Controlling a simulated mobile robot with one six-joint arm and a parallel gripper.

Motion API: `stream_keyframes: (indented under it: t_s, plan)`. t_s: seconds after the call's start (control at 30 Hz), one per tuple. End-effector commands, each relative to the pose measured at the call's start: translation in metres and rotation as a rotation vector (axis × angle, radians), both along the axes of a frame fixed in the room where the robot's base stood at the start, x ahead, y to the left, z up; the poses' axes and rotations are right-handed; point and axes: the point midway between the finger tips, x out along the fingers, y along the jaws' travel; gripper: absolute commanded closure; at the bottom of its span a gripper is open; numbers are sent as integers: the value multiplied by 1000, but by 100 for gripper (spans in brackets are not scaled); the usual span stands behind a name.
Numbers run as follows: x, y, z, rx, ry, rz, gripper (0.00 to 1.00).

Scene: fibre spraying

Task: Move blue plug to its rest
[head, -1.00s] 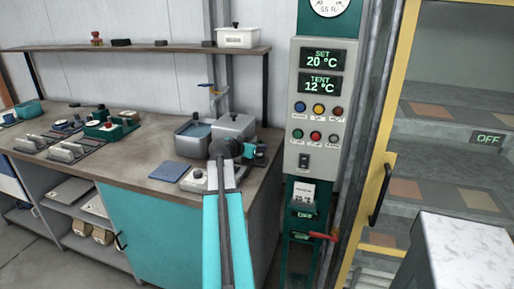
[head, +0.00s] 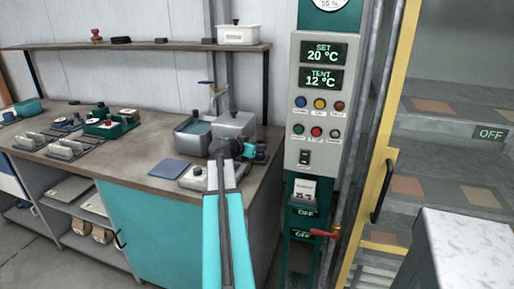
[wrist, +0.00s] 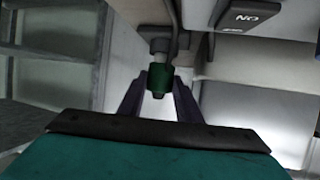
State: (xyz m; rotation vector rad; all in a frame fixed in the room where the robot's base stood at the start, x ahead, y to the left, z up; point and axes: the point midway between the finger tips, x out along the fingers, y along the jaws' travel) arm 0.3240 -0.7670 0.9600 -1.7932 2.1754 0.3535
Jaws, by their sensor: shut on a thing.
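My gripper (wrist: 160,92) is shut on a small dark green cylindrical piece (wrist: 158,76), seen upright between the dark fingers in the wrist view. A grey fitting or pipe end shows just above the piece; I cannot tell whether they touch. In the head view my gripper (head: 262,152) is at the end of the arm, over the right end of the bench and left of the control panel; its fingertips are too small to make out. I cannot clearly identify a blue plug or its rest in either view.
The bench (head: 140,160) carries a grey lidded box (head: 233,124), a blue pad (head: 169,168) and a small white device (head: 194,178). The control panel (head: 318,150) stands close on the right, with a red-handled valve (head: 325,234) below and a yellow-framed cabinet (head: 375,150) beyond.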

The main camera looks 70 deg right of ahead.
Motion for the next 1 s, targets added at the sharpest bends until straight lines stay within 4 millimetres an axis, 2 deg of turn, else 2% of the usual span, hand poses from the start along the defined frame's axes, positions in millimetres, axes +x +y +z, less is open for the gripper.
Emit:
stream_keyframes:
  t_s: [0.97,1.0]
  plan:
    - [0,0,-14,0,0,0,92]
    - [0,0,-13,0,0,0,66]
